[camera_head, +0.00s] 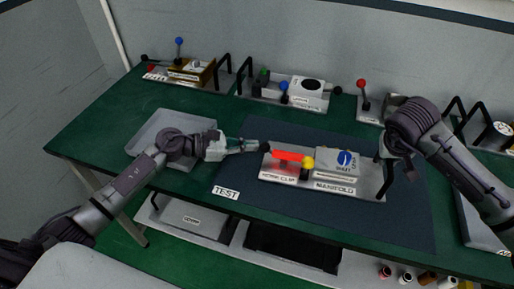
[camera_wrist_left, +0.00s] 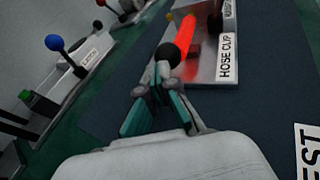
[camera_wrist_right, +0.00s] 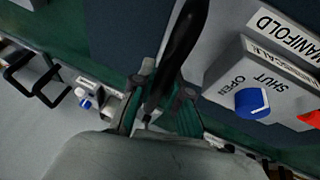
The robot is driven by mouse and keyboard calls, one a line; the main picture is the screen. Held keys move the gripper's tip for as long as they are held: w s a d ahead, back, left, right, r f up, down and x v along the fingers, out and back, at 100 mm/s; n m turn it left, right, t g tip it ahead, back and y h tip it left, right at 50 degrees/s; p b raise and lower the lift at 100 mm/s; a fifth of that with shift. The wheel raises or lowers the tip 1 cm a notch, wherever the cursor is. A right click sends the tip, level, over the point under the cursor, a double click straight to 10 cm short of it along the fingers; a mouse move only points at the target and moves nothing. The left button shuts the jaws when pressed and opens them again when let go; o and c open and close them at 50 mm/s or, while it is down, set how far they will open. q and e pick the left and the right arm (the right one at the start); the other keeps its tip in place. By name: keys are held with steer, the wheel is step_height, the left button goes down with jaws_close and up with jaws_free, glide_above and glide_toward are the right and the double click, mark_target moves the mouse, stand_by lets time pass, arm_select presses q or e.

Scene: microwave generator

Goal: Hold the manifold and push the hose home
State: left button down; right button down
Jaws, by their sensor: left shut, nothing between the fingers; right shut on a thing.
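The manifold (camera_head: 338,161) is a grey box with a blue knob, on a light plate with black handles. The knob also shows in the right wrist view (camera_wrist_right: 252,102). A red hose (camera_head: 290,156) lies left of the box, by a yellow ball (camera_head: 308,163) and the "HOSE CLIP" label. My left gripper (camera_head: 258,147) is shut and empty, its tips at a black ball (camera_wrist_left: 168,55) by the hose's left end; I cannot tell whether they touch. My right gripper (camera_wrist_right: 160,92) is shut on the plate's right black handle (camera_wrist_right: 184,40).
A "TEST" label (camera_head: 226,192) lies on the dark mat (camera_head: 405,215). A clear tray (camera_head: 150,127) lies under my left arm. Fixtures with levers and black handles (camera_head: 300,92) line the bench's back edge. Bare mat lies in front of the plate.

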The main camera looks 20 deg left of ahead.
arm_select(q)
steer(key=shift+d, duration=0.2)
arm_select(e)
steer(key=shift+s+a+f, duration=0.15)
steer(key=shift+s+f, duration=0.05)
steer(key=shift+f, duration=0.1)
arm_select(q)
steer(key=shift+d, duration=1.05)
steer(key=shift+a+r, duration=1.3)
steer(key=shift+r, duration=0.2)
steer(key=shift+a, duration=0.1)
steer(key=v, duration=0.8)
steer(key=shift+s, duration=0.1)
